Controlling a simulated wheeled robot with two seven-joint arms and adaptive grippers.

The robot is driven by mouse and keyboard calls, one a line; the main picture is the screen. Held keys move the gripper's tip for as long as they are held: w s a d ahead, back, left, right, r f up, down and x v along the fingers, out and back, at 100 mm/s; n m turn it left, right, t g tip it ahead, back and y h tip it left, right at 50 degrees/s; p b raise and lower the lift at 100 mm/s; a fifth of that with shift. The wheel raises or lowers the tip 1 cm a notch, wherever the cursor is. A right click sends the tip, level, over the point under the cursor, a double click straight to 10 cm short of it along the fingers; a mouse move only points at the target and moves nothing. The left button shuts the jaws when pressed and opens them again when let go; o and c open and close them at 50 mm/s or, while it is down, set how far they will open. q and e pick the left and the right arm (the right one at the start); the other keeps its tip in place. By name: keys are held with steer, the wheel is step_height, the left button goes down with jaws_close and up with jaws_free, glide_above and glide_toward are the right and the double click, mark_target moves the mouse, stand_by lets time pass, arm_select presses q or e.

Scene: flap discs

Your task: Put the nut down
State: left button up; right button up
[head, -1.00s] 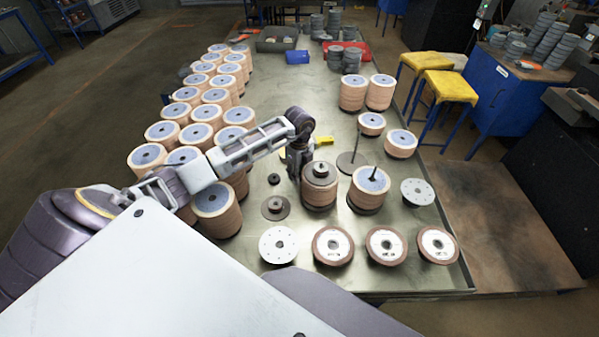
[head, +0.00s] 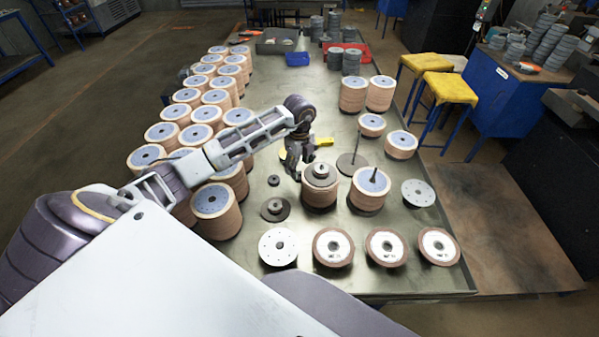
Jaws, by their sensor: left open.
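A small dark ring-shaped piece, which looks like the nut (head: 273,180), lies flat on the metal table (head: 400,275). Below it in the picture lies a dark round flange (head: 275,209) with a raised hub. My left gripper (head: 301,172) is open, pointing down just right of the nut and beside a disc stack (head: 319,192) with a dark flange and hub on top. It is apart from the nut. Whether it touches the stack cannot be told. Its fingers look empty, though they are small here. My right gripper is not in view.
Many tan disc stacks (head: 211,206) stand in rows on the left. Another stack (head: 369,186) has a thin spindle on top. Several loose discs (head: 333,247) lie along the front edge. A thin upright rod on a round base (head: 351,165) stands behind. A yellow object (head: 324,141) lies near the gripper.

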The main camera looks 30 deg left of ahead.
arm_select(q)
step_height(320, 180, up, 8)
steer(key=b, duration=0.1)
stand_by(0.4)
stand_by(0.8)
stand_by(0.4)
